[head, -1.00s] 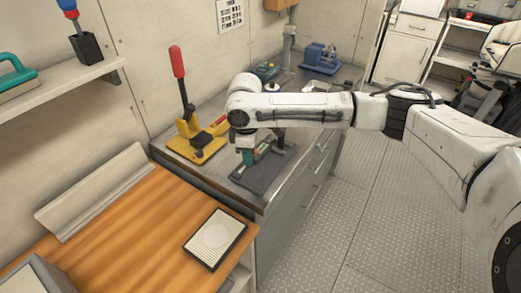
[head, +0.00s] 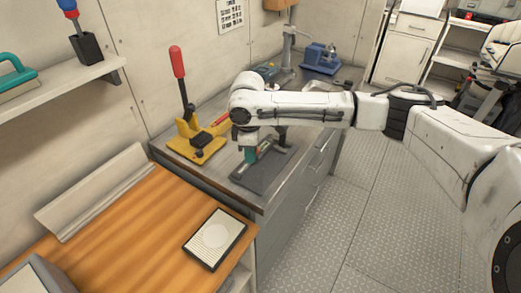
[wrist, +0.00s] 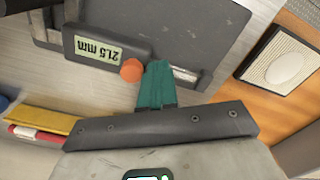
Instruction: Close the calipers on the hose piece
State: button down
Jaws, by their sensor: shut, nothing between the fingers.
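The calipers' slider (wrist: 95,48) lies on the dark grey mat (wrist: 175,22) in the wrist view. Its display reads 21.5 mm, upside down in the picture, and an orange knob (wrist: 131,70) sits at its right end. A bit of pale metal beam (wrist: 186,75) shows right of my gripper. My gripper (wrist: 158,70) has teal fingers, shut and empty, just right of the orange knob; I cannot tell whether they touch it. In the head view my gripper (head: 250,156) is low over the mat (head: 262,180). I cannot clearly make out the hose piece; my arm covers part of the mat there.
A yellow tool with a red-handled lever (head: 196,142) stands left of the mat. A blue vise (head: 321,57) is at the back of the bench. A framed pad (head: 215,239) lies on the wooden top in front. Floor to the right is clear.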

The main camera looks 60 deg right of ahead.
dwell(0.3)
jog(key=shift+a+p, duration=0.6)
jog(key=shift+a, duration=0.4)
notch_tip(320, 180, up, 8)
jog(key=p, duration=0.7)
